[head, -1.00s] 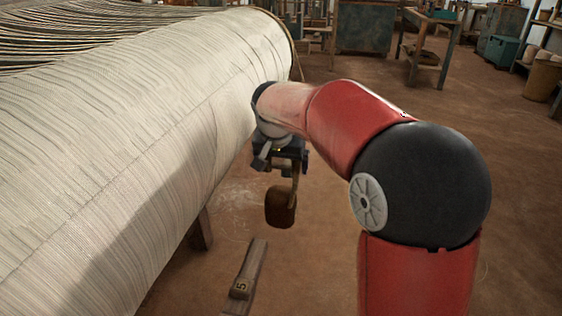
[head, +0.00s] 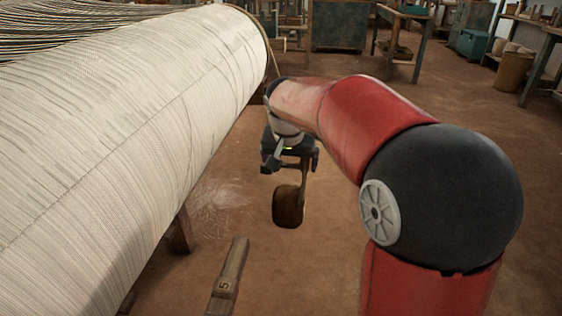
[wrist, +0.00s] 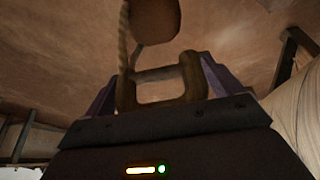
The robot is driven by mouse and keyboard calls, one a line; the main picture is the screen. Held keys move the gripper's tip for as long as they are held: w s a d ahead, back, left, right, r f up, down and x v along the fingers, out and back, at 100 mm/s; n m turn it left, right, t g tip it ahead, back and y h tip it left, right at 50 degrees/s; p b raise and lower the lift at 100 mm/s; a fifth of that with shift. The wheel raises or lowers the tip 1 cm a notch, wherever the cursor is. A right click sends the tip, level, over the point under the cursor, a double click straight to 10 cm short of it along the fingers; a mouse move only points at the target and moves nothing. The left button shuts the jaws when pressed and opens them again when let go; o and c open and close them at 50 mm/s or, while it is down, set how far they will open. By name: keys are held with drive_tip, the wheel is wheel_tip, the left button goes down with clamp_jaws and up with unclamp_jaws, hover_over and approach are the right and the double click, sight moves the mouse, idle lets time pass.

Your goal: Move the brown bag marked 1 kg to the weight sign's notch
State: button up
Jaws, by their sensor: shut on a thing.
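The brown bag (head: 288,208) hangs below my gripper (head: 290,160) in the head view, clear of the floor. In the wrist view, the bag (wrist: 155,18) shows at the top, with a rope (wrist: 123,40) beside it. My gripper (wrist: 160,86) is shut on the bag's brown loop or hanger (wrist: 165,73). No 1 kg mark can be read on the bag from here. A wooden bar (head: 233,262) with a tag marked 5 (head: 224,287) lies below and left of the bag in the head view. I cannot make out a weight sign or notch.
The large roll of pale cloth (head: 120,130) fills the left side, close to my gripper. A wooden post (head: 182,232) stands under it. A green cabinet (head: 340,25), a bench (head: 405,20) and a basket (head: 514,72) stand far back. Brown floor to the right is open.

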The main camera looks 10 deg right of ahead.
drive_tip(key=s+d+r, duration=0.1)
drive_tip(key=s+d, duration=0.1)
drive_tip(key=d, duration=0.5)
drive_tip(key=shift+s, duration=0.3)
idle(0.3)
idle(0.5)
